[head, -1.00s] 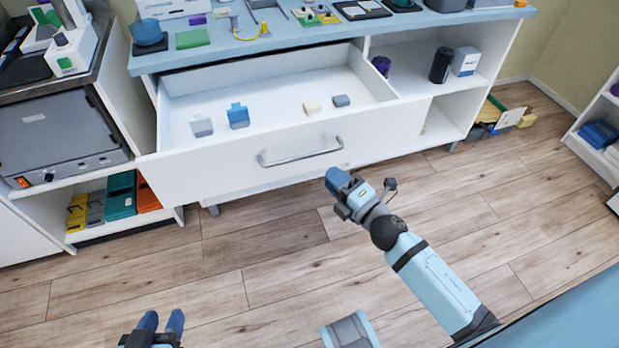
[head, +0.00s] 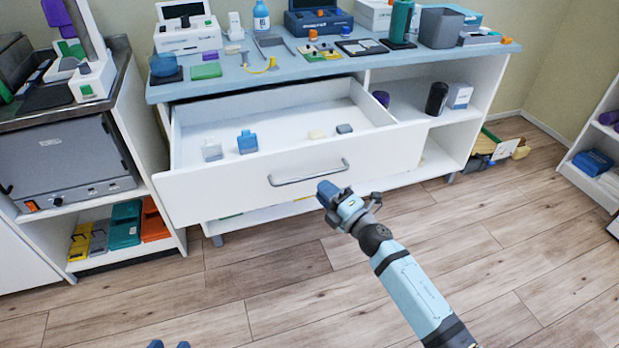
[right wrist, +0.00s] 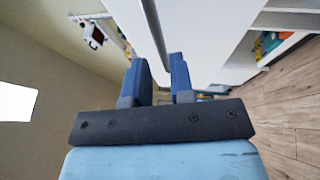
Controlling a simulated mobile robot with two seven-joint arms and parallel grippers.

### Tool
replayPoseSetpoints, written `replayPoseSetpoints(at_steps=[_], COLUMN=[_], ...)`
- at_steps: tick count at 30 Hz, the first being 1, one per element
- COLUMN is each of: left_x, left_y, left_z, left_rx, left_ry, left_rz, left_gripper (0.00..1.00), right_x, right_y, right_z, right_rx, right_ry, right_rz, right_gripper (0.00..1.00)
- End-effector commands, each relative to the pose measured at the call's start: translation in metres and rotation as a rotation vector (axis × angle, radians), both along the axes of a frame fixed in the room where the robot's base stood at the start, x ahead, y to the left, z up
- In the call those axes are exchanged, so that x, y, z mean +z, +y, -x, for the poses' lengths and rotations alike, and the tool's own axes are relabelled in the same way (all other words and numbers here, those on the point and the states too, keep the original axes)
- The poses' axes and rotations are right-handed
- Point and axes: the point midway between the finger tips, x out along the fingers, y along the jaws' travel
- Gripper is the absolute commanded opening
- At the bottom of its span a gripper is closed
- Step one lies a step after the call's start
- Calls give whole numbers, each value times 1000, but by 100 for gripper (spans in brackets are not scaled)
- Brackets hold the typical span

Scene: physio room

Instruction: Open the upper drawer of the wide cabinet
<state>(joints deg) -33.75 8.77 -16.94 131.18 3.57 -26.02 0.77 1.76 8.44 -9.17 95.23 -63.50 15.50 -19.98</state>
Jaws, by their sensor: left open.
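The wide white cabinet (head: 400,185) has its upper drawer (head: 235,192) pulled well out, with its inside showing. The drawer's grey bar handle (head: 308,176) is on its front. My right gripper (head: 325,190) is just below and in front of the handle's right part. In the right wrist view its two blue fingers (right wrist: 160,80) are apart, with the handle bar (right wrist: 154,32) running toward the gap between them. The fingers do not grip it. My left gripper (head: 169,345) shows only its fingertips at the bottom edge, apart and empty, far from the cabinet.
Small blue (head: 247,142), grey and cream items lie in the drawer. The blue cabinet top (head: 225,85) is crowded with equipment. A grey boxy device (head: 70,160) stands in the left unit. Open wooden floor (head: 270,280) lies in front.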

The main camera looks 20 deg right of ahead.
Motion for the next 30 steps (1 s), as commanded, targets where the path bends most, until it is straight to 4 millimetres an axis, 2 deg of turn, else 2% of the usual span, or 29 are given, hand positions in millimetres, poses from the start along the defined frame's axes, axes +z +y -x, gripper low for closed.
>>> replayPoseSetpoints(at_steps=[3, 9, 14, 22, 25, 30], left_x=[2, 5, 7, 8, 8, 8], left_y=[-2, -4, -4, -4, -4, -4], left_z=[-1, -3, -3, -3, -3, -3], left_rx=[-3, -6, -7, -8, -8, -8], left_ry=[-13, -31, -40, -43, -43, -43], left_rz=[7, 18, 22, 23, 23, 23], left_gripper=[43, 43, 43, 43, 43, 43], right_x=[5, 9, 10, 11, 11, 11], right_y=[11, 21, 25, 25, 25, 25], right_z=[-22, -46, -54, -54, -54, -54], right_rx=[1, 0, 0, 0, 0, 0], right_ry=[-2, 0, 0, 0, 0, 0], right_rz=[-1, 0, 0, -1, -1, 0], right_gripper=[22, 22, 22, 22, 0, 0])
